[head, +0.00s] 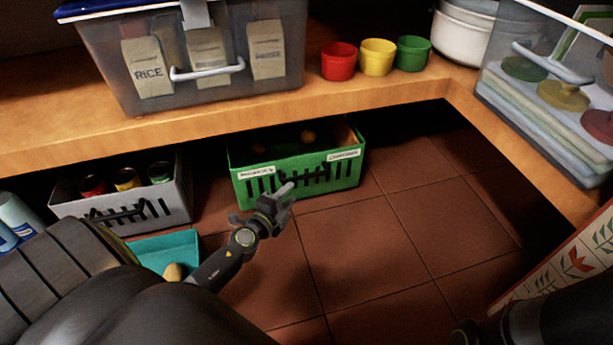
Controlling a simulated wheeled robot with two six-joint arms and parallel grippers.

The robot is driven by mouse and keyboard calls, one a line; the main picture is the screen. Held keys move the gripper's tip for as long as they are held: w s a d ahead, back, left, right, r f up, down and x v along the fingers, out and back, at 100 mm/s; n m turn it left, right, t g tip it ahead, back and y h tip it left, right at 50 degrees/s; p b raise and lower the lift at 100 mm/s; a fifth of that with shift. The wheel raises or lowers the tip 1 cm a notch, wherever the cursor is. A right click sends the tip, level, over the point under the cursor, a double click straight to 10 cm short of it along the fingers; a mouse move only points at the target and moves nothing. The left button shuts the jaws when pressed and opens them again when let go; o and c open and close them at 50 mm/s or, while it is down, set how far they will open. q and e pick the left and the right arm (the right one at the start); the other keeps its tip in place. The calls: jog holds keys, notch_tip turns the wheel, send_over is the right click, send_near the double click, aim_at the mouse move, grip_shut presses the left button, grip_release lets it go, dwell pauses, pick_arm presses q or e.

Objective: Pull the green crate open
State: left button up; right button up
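The green crate (343,177) stands on the tiled floor under the wooden shelf, its slotted front toward me. It has two white labels on its upper front edge and a few brownish round things inside; its back lies in the shelf's shadow. My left gripper (280,196) is in front of the crate's lower front, overlapping it in the picture. I cannot tell whether it touches the crate. Its fingers are seen at an angle, and their gap is not clear. My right gripper is not in view; only a dark part of mine shows at the bottom right.
A grey crate (178,211) with cans stands left of the green one. A teal bin (168,246) is nearer me, partly behind my arm. The shelf (400,92) overhangs the crates, carrying a lidded bin (205,85) and several cups. Floor tiles (390,245) to the right are clear.

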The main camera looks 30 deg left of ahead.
aim_at(306, 176)
pick_arm(q)
jog(key=w, duration=0.3)
jog(key=w+f+b, duration=0.1)
jog(key=w, duration=0.2)
jog(key=w+b, duration=0.1)
jog(key=w, duration=0.2)
jog(key=shift+w+a+f, duration=0.3)
jog(key=shift+w+a, duration=0.05)
jog(key=shift+w, duration=0.4)
jog(key=shift+c, duration=0.2)
grip_shut()
